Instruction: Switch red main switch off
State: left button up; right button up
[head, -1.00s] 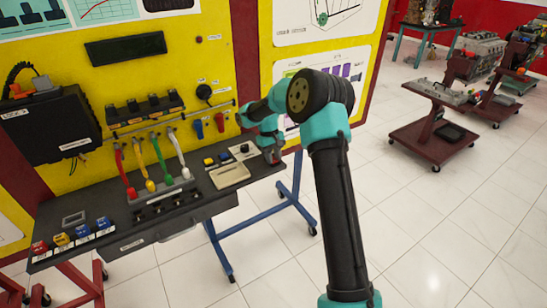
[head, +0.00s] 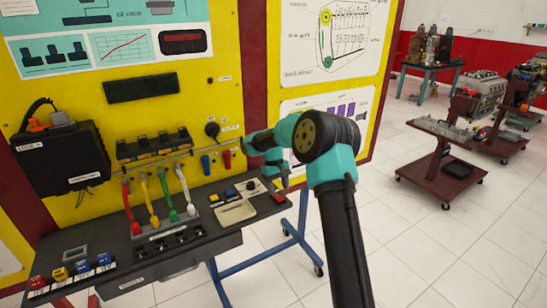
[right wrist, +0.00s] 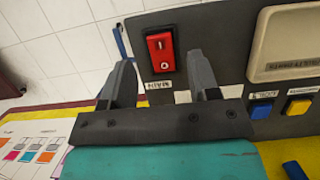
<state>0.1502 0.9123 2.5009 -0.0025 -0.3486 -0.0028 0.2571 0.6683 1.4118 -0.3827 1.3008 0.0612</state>
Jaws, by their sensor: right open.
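The red main switch (right wrist: 163,52) is a red rocker in a black frame on the dark panel, marked I and 0, with a "MAIN" label beside it. In the head view it is a small red patch (head: 279,197) at the panel's right end. Which side of the rocker is pressed I cannot tell. My right gripper (right wrist: 160,68) is open and empty, its two fingers apart on either side of the switch in the picture. In the head view the right gripper (head: 283,182) hangs just above the switch, seemingly not touching it. My left gripper is not in view.
A beige tray (head: 236,213) and blue (right wrist: 261,110) and yellow (right wrist: 299,106) buttons are near the switch. Colored levers (head: 163,198) stand farther left. The yellow wall board (head: 225,95) rises behind the panel.

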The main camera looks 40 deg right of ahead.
jog(key=v, duration=1.4)
jog(key=shift+a, duration=0.1)
